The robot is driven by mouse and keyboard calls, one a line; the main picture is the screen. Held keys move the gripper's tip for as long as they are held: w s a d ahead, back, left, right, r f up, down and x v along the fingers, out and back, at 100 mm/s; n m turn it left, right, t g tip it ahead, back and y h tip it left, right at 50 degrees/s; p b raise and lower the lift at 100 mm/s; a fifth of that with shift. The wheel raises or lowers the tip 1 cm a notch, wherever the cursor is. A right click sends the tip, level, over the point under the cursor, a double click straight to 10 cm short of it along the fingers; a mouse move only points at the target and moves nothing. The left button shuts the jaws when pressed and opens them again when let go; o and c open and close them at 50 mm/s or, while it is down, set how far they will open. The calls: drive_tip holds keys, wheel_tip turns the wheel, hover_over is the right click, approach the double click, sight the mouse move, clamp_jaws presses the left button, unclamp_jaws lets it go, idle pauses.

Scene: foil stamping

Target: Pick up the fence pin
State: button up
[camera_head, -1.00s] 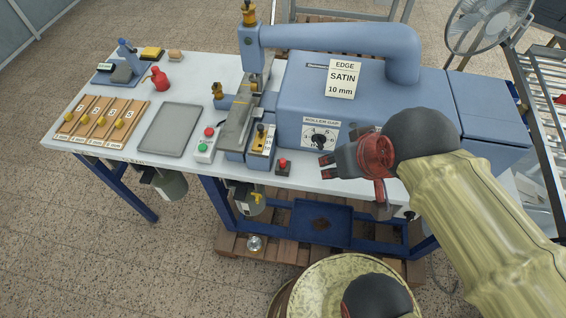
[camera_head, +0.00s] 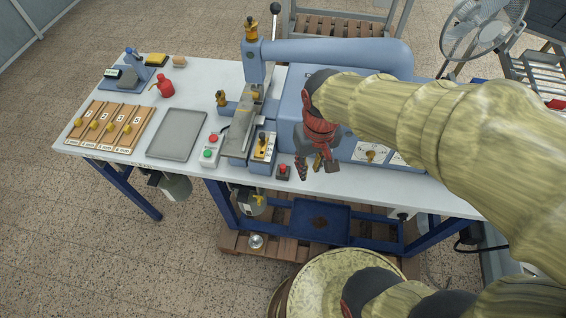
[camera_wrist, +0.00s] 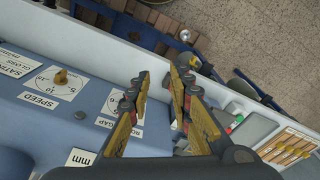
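No part is labelled as the fence pin, so I cannot tell for sure which it is. A small yellow-topped, dark-stemmed piece (camera_head: 262,139) stands upright on a yellow-and-white scale plate at the front of the blue stamping machine (camera_head: 287,108). Another yellow knob (camera_head: 221,98) sits left of the machine's bed. My gripper (camera_head: 318,168) points down over the bench front, right of the scale plate and the red button. It is open and empty. The wrist view also shows my gripper (camera_wrist: 159,72), its two fingers apart with nothing between them.
A red button box (camera_head: 283,171) and a green-and-red button box (camera_head: 210,147) stand on the bench (camera_head: 185,168). A grey tray (camera_head: 177,134), wooden slotted board (camera_head: 107,124) and red oil can (camera_head: 162,82) lie left. A speed dial (camera_wrist: 60,78) shows close by in the wrist view.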

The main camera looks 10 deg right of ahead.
drive_tip(key=w+a+f+g+p, duration=0.2)
drive_tip(key=w+a+f+p, duration=0.15)
drive_tip(key=w+f, duration=0.5)
drive_tip(key=m+t, duration=0.1)
hover_over(283, 166)
drive_tip(key=shift+w+a+f, duration=0.1)
drive_tip(key=shift+w+f, duration=0.2)
drive_tip(key=shift+f, duration=0.15)
drive_tip(key=shift+w+f, duration=0.1)
drive_tip(key=shift+f, duration=0.1)
drive_tip(key=f, duration=0.5)
drive_tip(key=f+b, duration=0.1)
drive_tip(key=f, duration=0.1)
drive_tip(key=shift+s+f, duration=0.15)
drive_tip(key=shift+s, duration=0.25)
drive_tip(key=shift+c, duration=0.7)
drive_tip(key=c, duration=0.4)
clamp_jaws()
